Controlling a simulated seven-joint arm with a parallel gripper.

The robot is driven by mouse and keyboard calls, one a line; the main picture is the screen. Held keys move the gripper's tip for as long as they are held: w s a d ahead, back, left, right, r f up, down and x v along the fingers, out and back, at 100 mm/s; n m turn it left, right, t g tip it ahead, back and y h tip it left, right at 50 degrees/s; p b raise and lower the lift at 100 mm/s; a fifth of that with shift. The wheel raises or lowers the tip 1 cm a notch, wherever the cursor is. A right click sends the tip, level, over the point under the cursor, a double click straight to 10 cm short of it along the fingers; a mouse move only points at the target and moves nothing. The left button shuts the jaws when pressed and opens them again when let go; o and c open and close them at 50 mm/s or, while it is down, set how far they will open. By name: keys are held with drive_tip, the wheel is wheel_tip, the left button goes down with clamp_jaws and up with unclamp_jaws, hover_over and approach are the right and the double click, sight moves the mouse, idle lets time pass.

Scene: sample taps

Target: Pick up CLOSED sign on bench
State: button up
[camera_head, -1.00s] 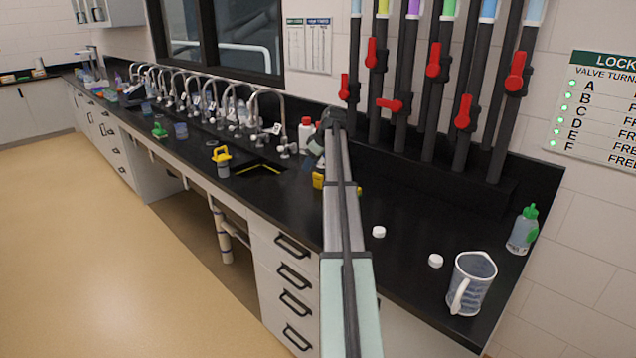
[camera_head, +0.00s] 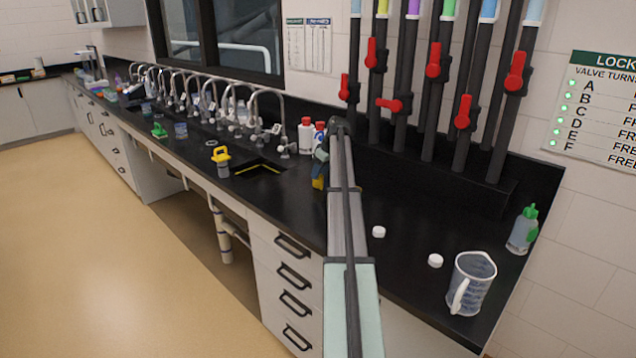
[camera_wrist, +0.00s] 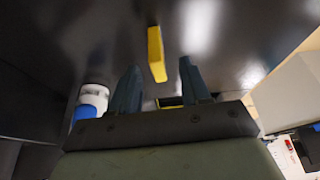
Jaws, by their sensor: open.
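A yellow piece (camera_head: 319,183), which I take to be the CLOSED sign, stands on the black bench. It is partly hidden by my arm, and no lettering is readable. In the wrist view a narrow yellow slab (camera_wrist: 156,55) shows between and beyond my fingertips, apart from both. My gripper (camera_wrist: 160,64) is open, with blue-grey fingers and nothing between them. In the head view my gripper (camera_head: 321,160) is mostly behind my arm, just above the yellow piece.
Red-capped white bottles (camera_head: 305,136) stand close behind my gripper. A sink opening with yellow edging (camera_head: 258,168) and a yellow-topped container (camera_head: 222,160) lie to the left. White caps (camera_head: 379,232), a jug (camera_head: 471,283) and a green-topped bottle (camera_head: 523,231) stand to the right.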

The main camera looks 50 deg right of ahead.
sight(317, 187)
drive_tip(key=shift+x, duration=2.6)
drive_tip(key=shift+w+d, duration=0.1)
clamp_jaws()
